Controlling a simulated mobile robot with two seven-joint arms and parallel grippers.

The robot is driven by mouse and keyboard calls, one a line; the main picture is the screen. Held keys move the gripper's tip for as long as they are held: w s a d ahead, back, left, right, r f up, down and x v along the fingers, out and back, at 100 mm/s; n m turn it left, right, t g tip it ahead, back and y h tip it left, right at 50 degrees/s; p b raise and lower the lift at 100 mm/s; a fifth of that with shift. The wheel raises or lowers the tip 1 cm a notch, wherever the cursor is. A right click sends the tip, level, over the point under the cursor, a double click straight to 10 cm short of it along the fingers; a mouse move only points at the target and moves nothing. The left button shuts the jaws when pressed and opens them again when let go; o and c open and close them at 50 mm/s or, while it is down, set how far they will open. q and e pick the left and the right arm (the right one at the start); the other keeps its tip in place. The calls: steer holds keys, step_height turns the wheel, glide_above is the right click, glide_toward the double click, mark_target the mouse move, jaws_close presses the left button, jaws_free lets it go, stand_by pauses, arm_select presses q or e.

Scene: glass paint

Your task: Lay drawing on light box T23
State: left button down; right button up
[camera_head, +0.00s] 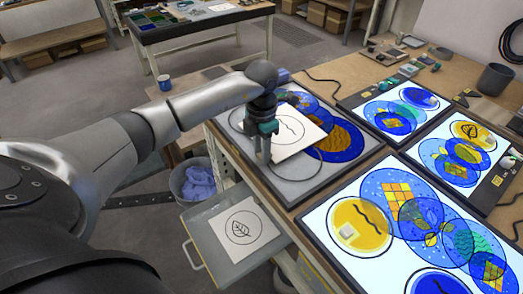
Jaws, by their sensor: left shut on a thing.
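My left gripper (263,157) reaches down over the grey, unlit panel (290,190) at the left end of the workbench. It is shut on a white drawing (311,135) with a dark wavy line, at the sheet's front left edge. The sheet lies over or just above the panel; I cannot tell whether it touches. The gripper hides part of it. Blue and yellow glass discs (342,143) lie beside the sheet. Lit light boxes with painted discs stand to the right (318,222). No T23 label is readable. My right gripper is not in view.
An open drawer (205,247) below holds another drawing (238,228) with a leaf. A grey bucket with blue cloth (198,183) stands left of the drawer. A dark cup (495,79) and small tools sit at the bench's back. A blue mug (165,82) stands behind my arm.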

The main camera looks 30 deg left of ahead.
arm_select(q)
steer(key=shift+f, duration=0.15)
steer(key=c, duration=0.6)
jaws_free()
step_height(320, 180, up, 12)
steer(key=shift+r+p, duration=0.2)
steer(key=shift+p, duration=0.35)
